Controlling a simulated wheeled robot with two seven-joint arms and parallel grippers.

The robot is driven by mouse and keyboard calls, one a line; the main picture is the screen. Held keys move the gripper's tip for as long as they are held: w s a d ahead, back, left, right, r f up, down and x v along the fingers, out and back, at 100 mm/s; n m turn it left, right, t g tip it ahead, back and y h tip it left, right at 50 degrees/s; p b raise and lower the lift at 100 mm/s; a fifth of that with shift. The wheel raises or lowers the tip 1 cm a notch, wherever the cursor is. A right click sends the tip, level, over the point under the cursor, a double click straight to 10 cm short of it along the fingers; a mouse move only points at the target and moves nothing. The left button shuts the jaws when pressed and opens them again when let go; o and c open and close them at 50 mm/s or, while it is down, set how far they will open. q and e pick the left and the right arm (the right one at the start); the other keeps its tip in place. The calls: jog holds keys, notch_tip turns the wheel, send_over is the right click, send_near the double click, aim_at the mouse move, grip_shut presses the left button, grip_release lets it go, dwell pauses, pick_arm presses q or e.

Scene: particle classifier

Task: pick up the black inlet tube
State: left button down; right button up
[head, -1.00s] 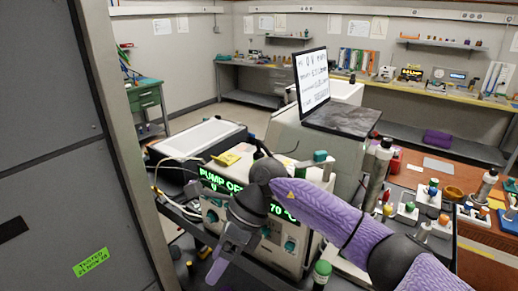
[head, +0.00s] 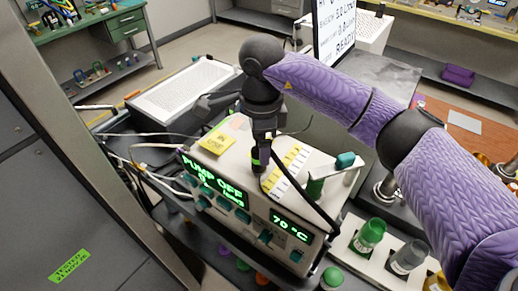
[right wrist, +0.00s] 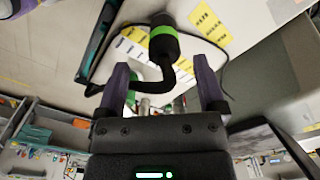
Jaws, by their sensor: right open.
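The black inlet tube shows in the head view as a black end piece with a green band (head: 258,162), standing on top of the pump box (head: 225,195). In the right wrist view the banded end (right wrist: 163,45) is just beyond my fingertips, roughly centred between them, and a thin black tube curves away from it. My right gripper (head: 264,138) points down over the box, close above the banded end. Its two purple fingers (right wrist: 163,75) are apart, with nothing clamped between them. Contact with the tube cannot be made out. My left gripper is out of view.
Yellow and white labels and a green-topped lever (head: 345,160) share the box top. A white tray (head: 180,95) lies behind left, with loose cables near. Capped bottles (head: 370,235) stand at the right front. A grey cabinet (head: 60,200) fills the left.

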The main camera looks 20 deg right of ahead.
jog(key=f, duration=0.5)
jog(key=shift+w+a+f+p, duration=0.1)
jog(key=shift+w+f+p, duration=0.1)
jog(key=shift+f+p, duration=0.2)
jog(key=shift+w, duration=0.1)
grip_shut()
notch_tip(320, 180, up, 10)
jog(key=shift+r+b, duration=0.1)
jog(key=shift+b, duration=0.25)
